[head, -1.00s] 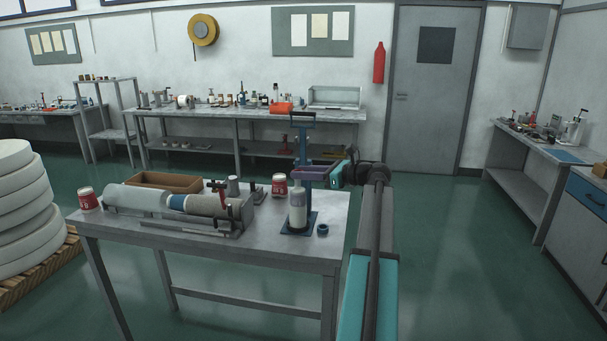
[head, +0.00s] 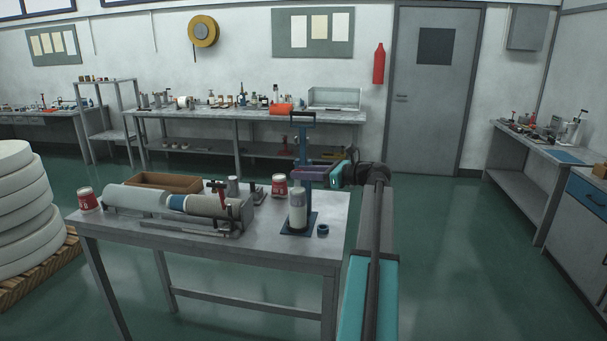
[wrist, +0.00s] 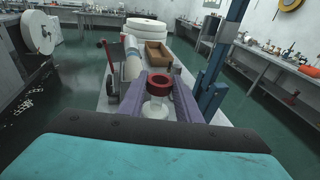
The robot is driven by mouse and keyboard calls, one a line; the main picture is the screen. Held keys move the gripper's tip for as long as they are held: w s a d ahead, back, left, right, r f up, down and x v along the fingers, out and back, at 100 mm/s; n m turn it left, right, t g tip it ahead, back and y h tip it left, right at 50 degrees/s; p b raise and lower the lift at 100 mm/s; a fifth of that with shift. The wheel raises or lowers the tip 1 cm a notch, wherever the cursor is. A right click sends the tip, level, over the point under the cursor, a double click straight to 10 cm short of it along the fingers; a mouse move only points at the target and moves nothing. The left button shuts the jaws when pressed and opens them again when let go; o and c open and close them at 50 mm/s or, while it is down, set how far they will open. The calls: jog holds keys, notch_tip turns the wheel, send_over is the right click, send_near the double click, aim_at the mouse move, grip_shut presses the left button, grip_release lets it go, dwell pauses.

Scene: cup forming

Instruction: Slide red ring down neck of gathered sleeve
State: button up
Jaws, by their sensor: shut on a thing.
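The red ring (wrist: 160,82) sits between the purple jaws of my gripper (wrist: 159,88) in the wrist view. My gripper is shut on it. Directly below the ring is the pale gathered sleeve (wrist: 157,107), narrow at the top and wider lower down. The ring is level with the top of its neck; I cannot tell how far the neck goes into it. In the head view the sleeve (head: 298,212) stands upright as a white cylinder on a blue base, just below my gripper (head: 308,174). The ring is hidden there by the jaws.
A blue post (head: 308,150) with a top handle stands behind the sleeve. A small dark blue ring (head: 323,230) lies to its right. A roller machine (head: 210,206), brown tray (head: 163,181) and red-labelled cans (head: 279,185) occupy the table's left and back.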

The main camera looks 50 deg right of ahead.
aim_at(304, 191)
jog(key=shift+f+b, duration=1.65)
jog(key=shift+f, duration=0.7)
dwell(0.6)
jog(key=o, duration=1.1)
jog(key=b+v, duration=0.2)
jog(key=v, duration=1.2)
jog(key=shift+b, duration=0.3)
jog(key=shift+w+r, duration=0.1)
